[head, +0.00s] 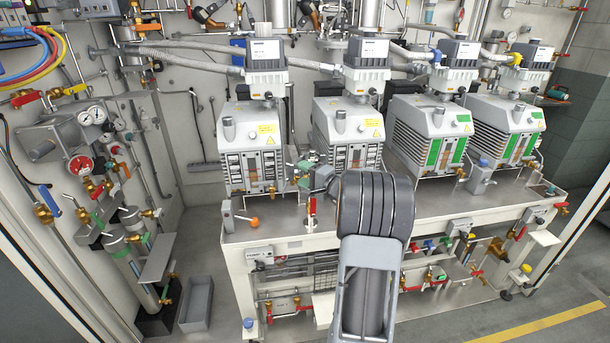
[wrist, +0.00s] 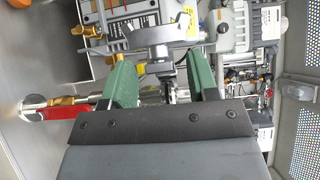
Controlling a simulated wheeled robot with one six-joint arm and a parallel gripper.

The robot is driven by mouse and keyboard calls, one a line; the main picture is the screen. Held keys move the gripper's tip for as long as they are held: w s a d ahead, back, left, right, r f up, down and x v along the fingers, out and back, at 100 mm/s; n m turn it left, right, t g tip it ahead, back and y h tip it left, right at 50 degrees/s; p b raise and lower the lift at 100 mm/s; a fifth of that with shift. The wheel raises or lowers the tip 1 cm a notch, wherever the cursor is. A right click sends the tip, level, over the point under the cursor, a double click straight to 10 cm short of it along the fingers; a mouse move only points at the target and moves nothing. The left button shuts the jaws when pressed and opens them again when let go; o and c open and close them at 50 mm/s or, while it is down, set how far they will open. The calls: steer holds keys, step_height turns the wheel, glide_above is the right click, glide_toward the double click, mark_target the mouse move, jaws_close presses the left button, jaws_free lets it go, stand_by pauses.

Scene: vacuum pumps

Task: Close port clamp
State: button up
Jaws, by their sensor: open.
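My gripper (wrist: 164,76) shows in the wrist view with two green fingers spread apart; it is open and nothing is held. A grey metal clamp-like fitting (wrist: 158,36) with a curved body lies just beyond the fingertips, roughly centred between them. Its narrow stem reaches down into the gap between the fingers. I cannot tell whether a finger touches it, or whether the clamp is open or closed. In the head view my gripper (head: 306,172) is small and partly hidden behind my arm, low in front of the two left pumps. The clamp is not clear there.
Several grey vacuum pumps (head: 252,145) stand in a row on a metal bench (head: 275,228). A red-handled valve (wrist: 58,110) is left of my fingers in the wrist view. An orange-knobbed lever (head: 254,222) stands at the bench's front left. A grey bin (head: 197,303) is on the floor.

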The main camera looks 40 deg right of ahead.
steer(key=shift+c, duration=0.5)
jaws_close()
